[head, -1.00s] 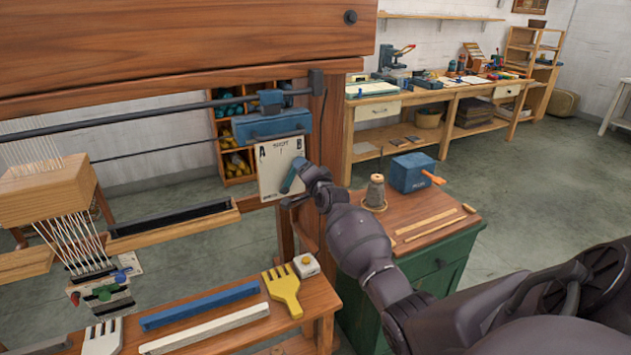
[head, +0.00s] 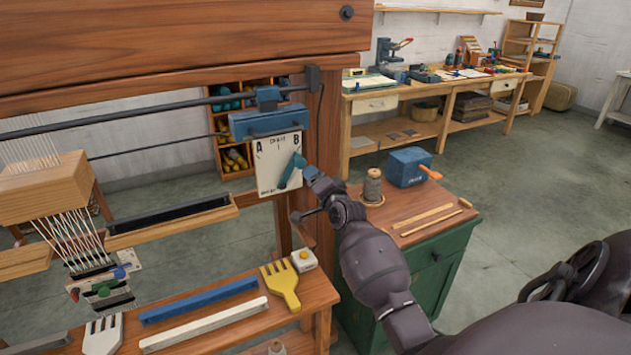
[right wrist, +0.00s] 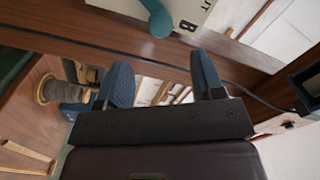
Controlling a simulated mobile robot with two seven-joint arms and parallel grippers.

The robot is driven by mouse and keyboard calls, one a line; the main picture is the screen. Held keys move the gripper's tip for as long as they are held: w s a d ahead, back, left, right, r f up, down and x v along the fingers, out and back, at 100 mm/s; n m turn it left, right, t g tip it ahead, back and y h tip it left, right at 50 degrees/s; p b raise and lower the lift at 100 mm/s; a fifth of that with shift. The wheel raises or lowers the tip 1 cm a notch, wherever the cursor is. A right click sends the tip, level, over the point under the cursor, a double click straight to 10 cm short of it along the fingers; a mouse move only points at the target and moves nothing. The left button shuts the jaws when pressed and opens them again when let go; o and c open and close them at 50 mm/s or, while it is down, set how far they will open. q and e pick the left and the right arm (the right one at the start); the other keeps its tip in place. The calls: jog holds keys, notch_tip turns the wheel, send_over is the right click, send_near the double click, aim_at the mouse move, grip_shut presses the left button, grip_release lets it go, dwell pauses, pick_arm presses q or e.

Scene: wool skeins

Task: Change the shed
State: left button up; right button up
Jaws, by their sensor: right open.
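The shed lever (head: 291,171) is a teal handle on a white plate (head: 268,172) marked A and B, hung under a blue housing on the loom (head: 329,150). Its upper end leans right, toward the B. My right gripper (head: 303,196) is just right of and below the lever, open and apart from it. In the right wrist view the two blue-padded fingers (right wrist: 161,66) are spread with nothing between them; the lever's rounded end (right wrist: 157,22) shows beyond them, beside the B. My left gripper is out of view.
A loom bench (head: 237,328) holds a yellow comb (head: 281,284), blue and white bars and a small white box. Right of the loom post, a green cabinet (head: 440,275) carries a thread cone (head: 372,187) and a blue box (head: 408,167). Open floor lies beyond.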

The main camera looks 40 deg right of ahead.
jog(key=shift+n, duration=0.3)
jog(key=s+a+f+n+g+y, duration=0.1)
jog(key=s+a+f+n+y, duration=0.2)
jog(key=a+n, duration=0.35)
jog(key=s+a+f+n, duration=0.3)
jog(key=s+a+n, duration=0.2)
jog(key=a+n, duration=0.15)
jog(key=s+a+f+n+g, duration=0.1)
jog(key=s+a+f+g, duration=0.1)
jog(key=s+a+f, duration=0.2)
jog(key=s+a+f+n+g+y, duration=0.1)
jog(key=s+a+f, duration=0.3)
jog(key=s+f, duration=0.7)
jog(key=s+g, duration=0.1)
jog(key=s, duration=0.7)
jog(key=shift+s+a+f+g, duration=0.25)
jog(key=shift+s+f+g, duration=0.05)
jog(key=shift+s, duration=0.05)
